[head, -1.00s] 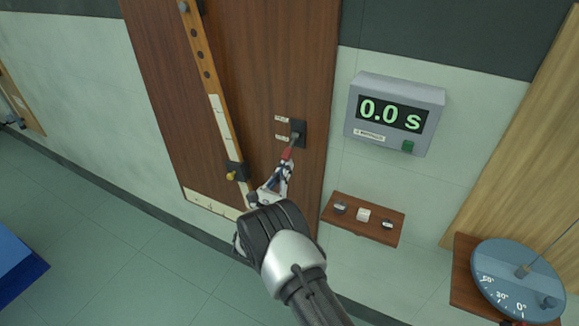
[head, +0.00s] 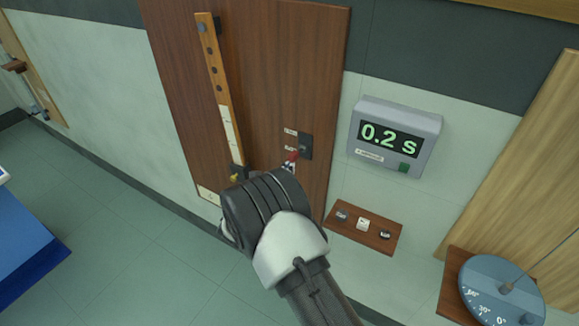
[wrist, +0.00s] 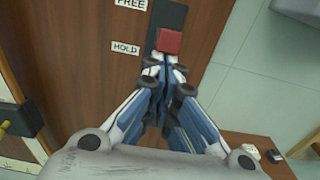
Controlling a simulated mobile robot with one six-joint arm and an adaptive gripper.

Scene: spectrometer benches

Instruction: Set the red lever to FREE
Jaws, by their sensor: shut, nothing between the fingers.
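The red lever (head: 293,156) stands out from a dark plate (head: 306,146) on the brown wooden board. In the wrist view its red end (wrist: 169,40) is at about the height of the HOLD label (wrist: 126,47), below the FREE label (wrist: 130,3). Its exact setting is hard to judge from this angle. My gripper (wrist: 166,62) is shut and empty, its tips directly below the red end. They look very close to it; I cannot tell whether they touch. In the head view my gripper (head: 289,167) is mostly hidden behind my wrist.
A timer (head: 394,138) on the wall reads 0.2 s. Below it is a small wooden shelf (head: 340,229) with switches. A light wooden rail (head: 214,60) runs down the board left of the lever. A round blue-grey dial (head: 490,280) stands at lower right.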

